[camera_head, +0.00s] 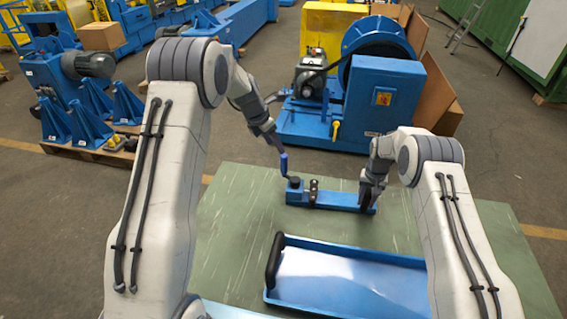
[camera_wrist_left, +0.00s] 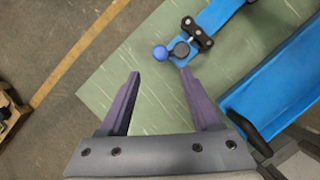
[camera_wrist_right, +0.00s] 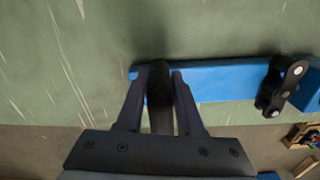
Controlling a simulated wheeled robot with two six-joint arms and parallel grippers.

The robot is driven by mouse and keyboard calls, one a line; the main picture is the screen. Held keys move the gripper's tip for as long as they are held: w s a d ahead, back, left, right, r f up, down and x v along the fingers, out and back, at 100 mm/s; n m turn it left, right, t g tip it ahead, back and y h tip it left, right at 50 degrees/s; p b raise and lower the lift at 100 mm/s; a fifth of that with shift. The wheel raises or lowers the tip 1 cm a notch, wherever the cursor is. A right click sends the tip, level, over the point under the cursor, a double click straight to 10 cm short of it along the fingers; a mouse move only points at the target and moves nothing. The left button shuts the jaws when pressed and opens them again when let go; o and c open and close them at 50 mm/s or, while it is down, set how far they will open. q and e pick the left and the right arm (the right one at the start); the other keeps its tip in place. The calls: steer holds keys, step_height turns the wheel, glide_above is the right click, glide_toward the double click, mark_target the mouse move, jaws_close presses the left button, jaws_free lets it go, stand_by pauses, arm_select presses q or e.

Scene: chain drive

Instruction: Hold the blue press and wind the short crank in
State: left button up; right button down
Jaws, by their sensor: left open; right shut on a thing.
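The blue press (camera_head: 335,200) lies flat on the green tabletop as a long bar. A black chain piece (camera_head: 313,190) sits across it near its left end. The short crank (camera_head: 293,181) is at that end; in the left wrist view its blue knob (camera_wrist_left: 159,53) stands beside a dark round hub (camera_wrist_left: 181,49). My left gripper (camera_head: 284,165) is open and empty, just short of the knob and apart from it. My right gripper (camera_head: 368,203) is shut on a black upright grip (camera_wrist_right: 159,85) at the press's other end. The fingers partly hide that grip.
A blue tray (camera_head: 340,309) with a black handle (camera_head: 275,262) lies on the green tabletop (camera_head: 235,235) in front of the press. A large blue machine (camera_head: 385,95) stands on the floor behind the table. Tabletop left of the press is clear.

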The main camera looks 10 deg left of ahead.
mark_target(284, 163)
arm_select(q)
steer(key=x, duration=1.2)
steer(key=shift+a, duration=0.1)
jaws_close()
